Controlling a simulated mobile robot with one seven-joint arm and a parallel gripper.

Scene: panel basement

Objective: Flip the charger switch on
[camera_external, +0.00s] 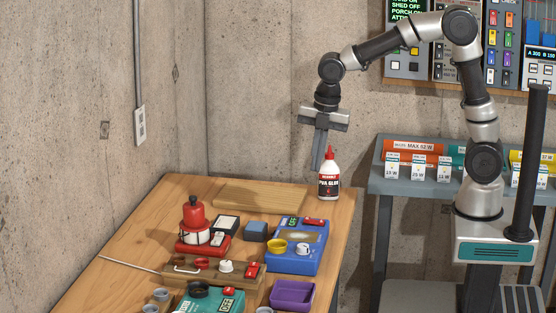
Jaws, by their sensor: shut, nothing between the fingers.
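I cannot tell for sure which device is the charger, and no switch position can be read. A red lantern (193,215) stands on a red base on the wooden table (120,235), with a small dark-framed device (225,225) beside it. A blue box (312,262) with a small display, a yellow ring and a white knob stands to the right. A teal box (203,305) with a red part sits at the front edge of the picture. My gripper (317,166) points down, shut and empty, above the table's back right, close to the left of the glue bottle (328,182).
A wooden board (260,195) lies at the table's back. A purple tray (292,295) and a wooden rack (180,268) lie nearer. A thin rod (128,264) sticks out left. A grey shelf (380,183) and wall panels stand right. The table's left side is mostly clear.

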